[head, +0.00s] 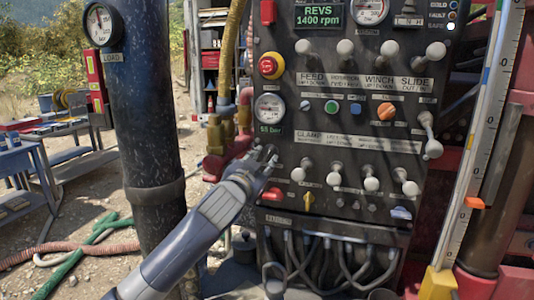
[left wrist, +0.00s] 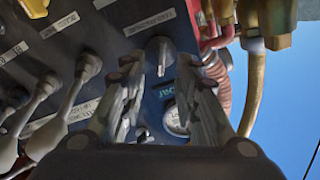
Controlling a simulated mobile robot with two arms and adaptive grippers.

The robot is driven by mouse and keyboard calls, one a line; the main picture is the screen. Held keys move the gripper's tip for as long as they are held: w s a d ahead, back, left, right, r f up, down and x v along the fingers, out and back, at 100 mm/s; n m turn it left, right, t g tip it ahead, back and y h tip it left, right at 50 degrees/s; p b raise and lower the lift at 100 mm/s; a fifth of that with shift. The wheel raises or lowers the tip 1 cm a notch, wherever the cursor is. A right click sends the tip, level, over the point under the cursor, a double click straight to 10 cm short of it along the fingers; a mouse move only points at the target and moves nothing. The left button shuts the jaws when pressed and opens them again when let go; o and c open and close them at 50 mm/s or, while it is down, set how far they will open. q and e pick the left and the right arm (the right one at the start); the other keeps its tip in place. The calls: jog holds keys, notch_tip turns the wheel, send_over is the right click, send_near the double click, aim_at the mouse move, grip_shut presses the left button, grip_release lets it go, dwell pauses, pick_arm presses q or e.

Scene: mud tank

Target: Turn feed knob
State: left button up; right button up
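The dark control panel (head: 350,150) stands upright in the head view, with a "FEED" label in its upper part. My left gripper (head: 264,155) is at the panel's lower left, just below the pressure gauge (head: 270,108). In the left wrist view the gripper (left wrist: 160,100) is open. A grey knob (left wrist: 160,48) on the panel shows between and beyond its fingertips. I see no clear contact. A label plate is by this knob, but I cannot read it. The gripper hides this knob in the head view. My right gripper is not in view.
White-tipped levers (head: 334,180) stick out to the right of my gripper. Red and brass pipe fittings (head: 228,135) and a dark column (head: 145,110) stand to the left.

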aim_at(268, 155)
pick_arm(q)
jog(key=shift+p+x, duration=0.45)
jog(key=shift+x, duration=1.85)
grip_shut()
